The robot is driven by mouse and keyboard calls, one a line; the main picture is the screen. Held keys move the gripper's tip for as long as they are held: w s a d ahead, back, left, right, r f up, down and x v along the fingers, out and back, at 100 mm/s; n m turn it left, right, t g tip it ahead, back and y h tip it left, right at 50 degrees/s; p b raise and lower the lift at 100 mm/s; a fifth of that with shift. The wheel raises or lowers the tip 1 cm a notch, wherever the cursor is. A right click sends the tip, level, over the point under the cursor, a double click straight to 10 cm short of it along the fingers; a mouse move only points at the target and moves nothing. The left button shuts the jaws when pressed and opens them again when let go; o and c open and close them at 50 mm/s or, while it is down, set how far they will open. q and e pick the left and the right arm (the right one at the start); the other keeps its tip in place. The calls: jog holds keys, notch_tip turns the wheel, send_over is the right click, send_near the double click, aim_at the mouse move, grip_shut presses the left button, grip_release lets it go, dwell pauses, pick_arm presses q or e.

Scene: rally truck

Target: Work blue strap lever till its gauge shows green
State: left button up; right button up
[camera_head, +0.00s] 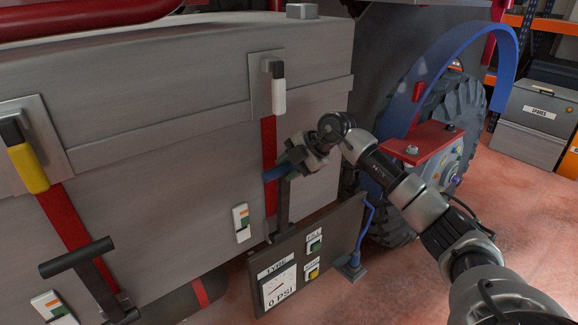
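The blue strap lever (274,174) is a dark upright arm with a blue crossbar, in front of a red strap (268,140) on the grey box. My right gripper (298,160) is at the right part of the blue crossbar and hides it. The fingers are dark and small here, so I cannot tell whether they are closed on it. A small white gauge plate (241,222) with orange and green marks sits left of the lever; its reading is too small to tell. My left gripper is not in view.
A second red strap with a black lever (78,258) and yellow hook handle (28,167) is at left. A tyre panel (318,248) reading 0 PSI stands just below the gripper. A large wheel (468,110) and red plate (425,143) lie behind my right arm.

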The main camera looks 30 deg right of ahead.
jog(key=shift+w+r, duration=0.1)
jog(key=shift+r, duration=0.1)
grip_shut()
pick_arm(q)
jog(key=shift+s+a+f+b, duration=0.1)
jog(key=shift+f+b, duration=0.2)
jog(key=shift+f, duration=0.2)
pick_arm(e)
jog(key=shift+s+f, duration=0.1)
jog(key=shift+s, duration=0.1)
